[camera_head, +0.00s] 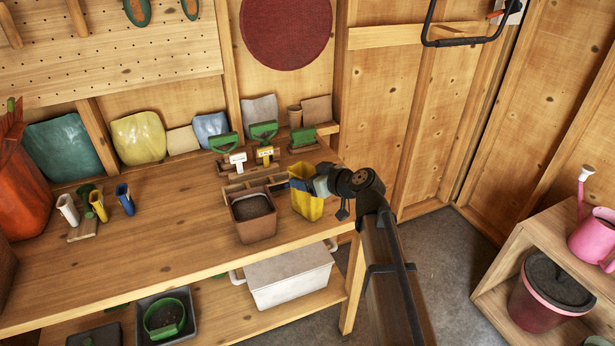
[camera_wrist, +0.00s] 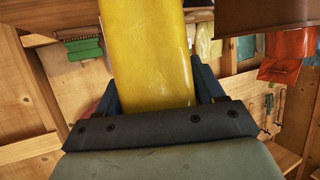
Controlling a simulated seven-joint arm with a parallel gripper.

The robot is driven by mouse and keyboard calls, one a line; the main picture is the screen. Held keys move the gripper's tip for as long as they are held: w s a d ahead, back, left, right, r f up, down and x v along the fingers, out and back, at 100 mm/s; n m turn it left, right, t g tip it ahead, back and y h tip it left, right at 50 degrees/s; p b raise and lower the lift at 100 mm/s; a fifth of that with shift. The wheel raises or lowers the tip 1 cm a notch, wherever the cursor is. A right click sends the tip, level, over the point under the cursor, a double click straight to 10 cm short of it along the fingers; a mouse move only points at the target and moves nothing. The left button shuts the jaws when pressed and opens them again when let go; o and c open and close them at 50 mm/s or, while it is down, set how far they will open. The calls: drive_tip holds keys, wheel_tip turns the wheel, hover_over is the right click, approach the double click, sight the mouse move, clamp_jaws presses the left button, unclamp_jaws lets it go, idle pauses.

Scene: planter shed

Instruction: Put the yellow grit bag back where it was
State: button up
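The yellow grit bag (camera_head: 307,205) is upright at the right end of the workbench (camera_head: 180,235), right of a brown pot. My gripper (camera_head: 300,184) reaches in from the right and is shut on the bag's upper part. In the wrist view, the yellow bag (camera_wrist: 148,55) fills the space between the two blue fingers (camera_wrist: 157,90). I cannot tell whether the bag's bottom touches the bench. Another yellow bag-like item (camera_head: 138,138) leans at the back wall.
The brown pot (camera_head: 254,228) stands close left of the held bag. A wooden tray (camera_head: 240,186) and green-handled tools (camera_head: 264,131) are behind. Teal (camera_head: 64,148) and blue (camera_head: 210,130) bags line the back. Small scoops (camera_head: 97,205) stand left. The bench's front middle is clear.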

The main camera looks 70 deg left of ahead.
drive_tip(key=o, duration=0.4)
drive_tip(key=shift+c, duration=0.2)
drive_tip(key=shift+r, duration=0.1)
drive_tip(key=v, duration=1.2)
